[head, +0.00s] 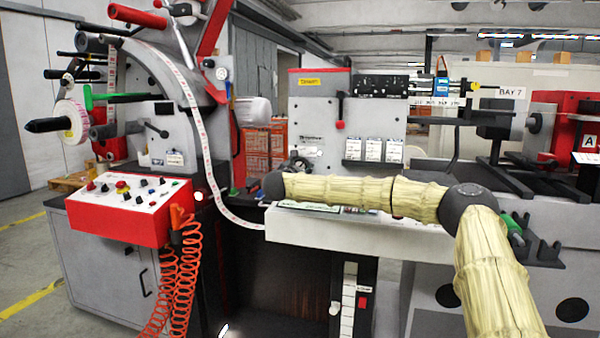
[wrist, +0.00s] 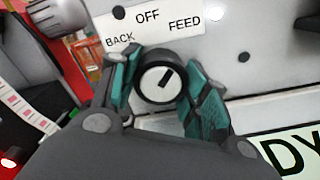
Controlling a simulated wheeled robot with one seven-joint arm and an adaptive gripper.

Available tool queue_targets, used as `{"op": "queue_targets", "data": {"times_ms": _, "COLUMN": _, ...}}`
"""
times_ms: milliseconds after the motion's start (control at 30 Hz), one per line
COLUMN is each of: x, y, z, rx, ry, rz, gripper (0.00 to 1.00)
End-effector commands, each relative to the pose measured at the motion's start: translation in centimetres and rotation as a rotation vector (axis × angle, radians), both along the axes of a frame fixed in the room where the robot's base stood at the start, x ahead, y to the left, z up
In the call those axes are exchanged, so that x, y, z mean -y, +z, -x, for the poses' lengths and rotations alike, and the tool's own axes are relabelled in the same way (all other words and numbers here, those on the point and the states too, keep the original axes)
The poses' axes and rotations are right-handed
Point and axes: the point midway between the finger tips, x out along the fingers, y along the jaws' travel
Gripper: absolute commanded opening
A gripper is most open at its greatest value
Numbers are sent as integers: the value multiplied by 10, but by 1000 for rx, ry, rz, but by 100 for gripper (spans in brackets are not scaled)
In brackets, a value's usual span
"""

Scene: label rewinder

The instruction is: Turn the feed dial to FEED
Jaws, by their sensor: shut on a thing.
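The feed dial (wrist: 160,82) is in the middle of the wrist view, a round black knob with a white face and a dark pointer mark. The mark points up and to the right, to the FEED side of the label (wrist: 150,28), which reads BACK, OFF and FEED. My gripper (wrist: 161,92) has one teal finger on each side of the dial and is shut on it. In the head view the dial cannot be made out, and my arm covers part of the machine's front.
In the head view a red control box (head: 130,208) with several knobs stands at the left, with orange coiled hoses (head: 172,285) hanging from it. A printed label web (head: 198,120) runs down close to the end of my arm. A white ledge (head: 345,228) lies below my forearm.

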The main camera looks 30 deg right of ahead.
Motion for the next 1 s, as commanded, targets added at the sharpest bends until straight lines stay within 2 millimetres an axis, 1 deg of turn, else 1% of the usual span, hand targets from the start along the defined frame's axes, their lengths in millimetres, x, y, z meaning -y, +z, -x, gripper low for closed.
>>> {"op": "queue_targets", "data": {"times_ms": 33, "x": 0, "y": -2, "z": 0, "rx": 0, "ry": -1, "rz": -2, "gripper": 22}}
{"op": "queue_targets", "data": {"times_ms": 400, "x": 0, "y": -2, "z": 0, "rx": 0, "ry": -1, "rz": -3, "gripper": 21}}
{"op": "queue_targets", "data": {"times_ms": 433, "x": 0, "y": -2, "z": 0, "rx": 0, "ry": -1, "rz": -3, "gripper": 49}}
{"op": "queue_targets", "data": {"times_ms": 533, "x": 0, "y": -2, "z": 0, "rx": 0, "ry": -1, "rz": -3, "gripper": 67}}
{"op": "queue_targets", "data": {"times_ms": 867, "x": 0, "y": -1, "z": 0, "rx": 1, "ry": 0, "rz": -3, "gripper": 67}}
{"op": "queue_targets", "data": {"times_ms": 1000, "x": -6, "y": 0, "z": 5, "rx": 2, "ry": 0, "rz": -3, "gripper": 67}}
